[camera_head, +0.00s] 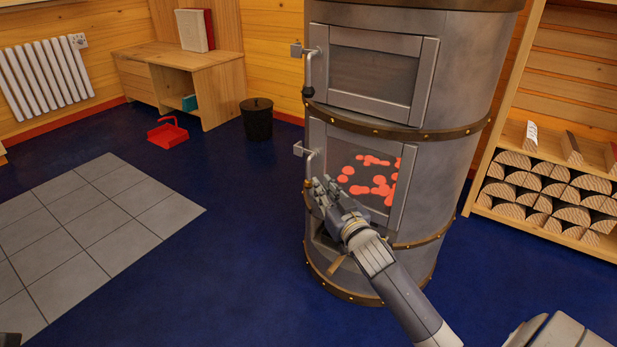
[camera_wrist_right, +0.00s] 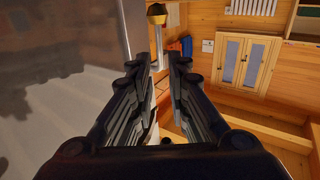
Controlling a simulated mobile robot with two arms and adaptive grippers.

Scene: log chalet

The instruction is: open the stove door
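The grey metal stove (camera_head: 455,85) stands in the middle of the head view. It has an upper door (camera_head: 425,85) and a lower door (camera_head: 402,205), whose window shows red glowing patches. Both doors look closed. The lower door's handle (camera_head: 309,163) is an upright bar on its left side with a brass knob at its lower end. My right gripper (camera_head: 321,187) is at this knob, in front of the door's left edge. In the right wrist view, its fingers (camera_wrist_right: 158,66) are apart, with the handle's bar and brass knob (camera_wrist_right: 157,13) showing beyond the gap.
A wooden shelf (camera_head: 483,207) with split logs stands to the right of the stove. A black bin (camera_head: 257,121), a red dustpan (camera_head: 167,133) and a desk (camera_head: 215,75) are at the back left.

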